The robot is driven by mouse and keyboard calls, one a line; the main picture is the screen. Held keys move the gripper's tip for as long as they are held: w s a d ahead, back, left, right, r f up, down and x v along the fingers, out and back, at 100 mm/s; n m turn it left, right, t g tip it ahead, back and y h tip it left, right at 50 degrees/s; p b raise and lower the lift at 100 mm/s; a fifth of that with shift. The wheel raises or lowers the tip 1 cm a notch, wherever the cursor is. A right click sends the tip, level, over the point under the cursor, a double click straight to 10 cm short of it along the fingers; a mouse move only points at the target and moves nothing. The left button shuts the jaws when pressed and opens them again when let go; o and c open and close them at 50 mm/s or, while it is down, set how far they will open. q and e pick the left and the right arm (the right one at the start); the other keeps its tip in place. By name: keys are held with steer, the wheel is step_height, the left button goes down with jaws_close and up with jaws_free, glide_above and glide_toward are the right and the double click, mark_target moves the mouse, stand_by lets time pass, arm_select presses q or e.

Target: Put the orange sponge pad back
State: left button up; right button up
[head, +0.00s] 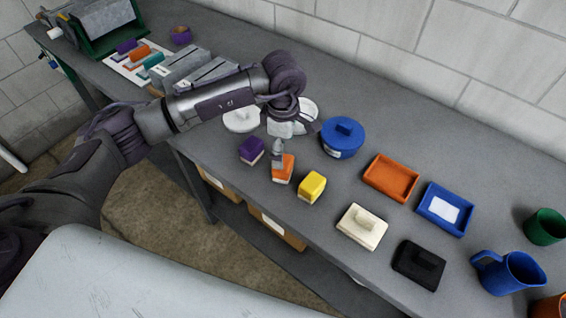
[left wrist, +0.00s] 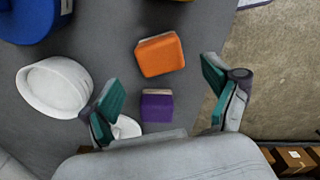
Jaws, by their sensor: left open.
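An orange sponge pad (head: 283,170) with a pale layer lies on the grey bench, between a purple pad (head: 251,150) and a yellow pad (head: 312,186). My left gripper (head: 278,152) is above the orange pad and partly covers it in the head view. In the left wrist view, the orange pad (left wrist: 160,55) lies beyond the open fingers (left wrist: 160,88), and the purple pad (left wrist: 157,107) shows between them. The gripper holds nothing. My right gripper is not in view.
White dishes (left wrist: 55,88) are close to the left gripper. Coloured pieces lie on a white sheet (head: 122,68) at the far left.

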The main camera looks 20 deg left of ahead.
arm_select(q)
steer(key=shift+r+b, duration=0.3)
steer(key=shift+r, duration=1.7)
